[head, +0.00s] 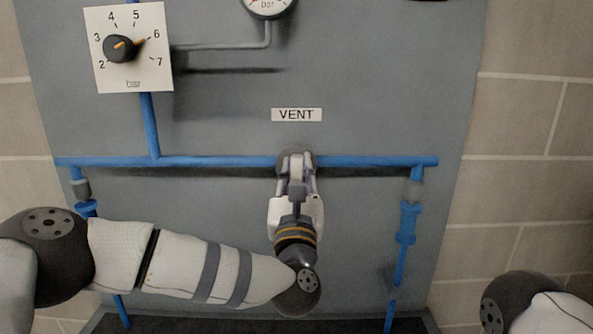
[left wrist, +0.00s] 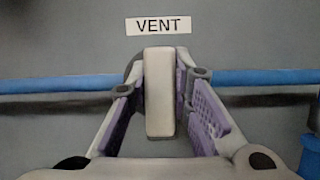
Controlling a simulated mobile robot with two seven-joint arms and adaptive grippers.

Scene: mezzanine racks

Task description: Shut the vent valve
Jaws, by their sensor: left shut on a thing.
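The vent valve (head: 295,152) sits on the blue horizontal pipe below the VENT label (head: 297,115). In the head view my left gripper (head: 297,172) is in front of it and hides most of it. In the left wrist view the valve's pale handle (left wrist: 160,94) stands upright, crossing the line of the pipe. The purple-padded fingers of my left gripper are on either side of the handle and shut on it. Part of a dark round valve body shows behind the handle. My right gripper is out of view; only part of my right arm shows at lower right.
The blue pipe (head: 220,162) runs across the grey panel (head: 380,70), with downpipes at both ends. A dial regulator (head: 122,48) is at upper left, and a round gauge (head: 268,5) is cut off at the top. Panel space right of the valve is clear above the pipe.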

